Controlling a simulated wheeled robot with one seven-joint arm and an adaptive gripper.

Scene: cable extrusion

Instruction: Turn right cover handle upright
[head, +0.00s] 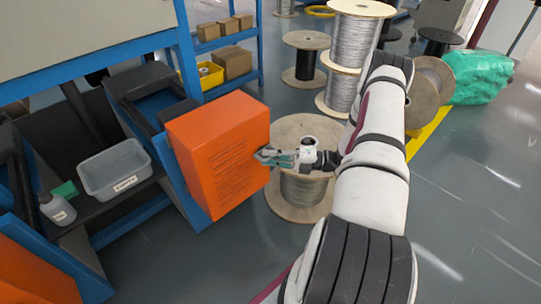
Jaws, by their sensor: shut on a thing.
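Another orange panel (38,276) shows at the lower left corner.
A large cable spool (303,205) stands on the floor under my gripper. More spools (345,62) stand behind. A grey bin (116,170) and a white bottle (57,207) sit on the machine's shelf at left. A green wrapped bundle (480,77) lies at right.

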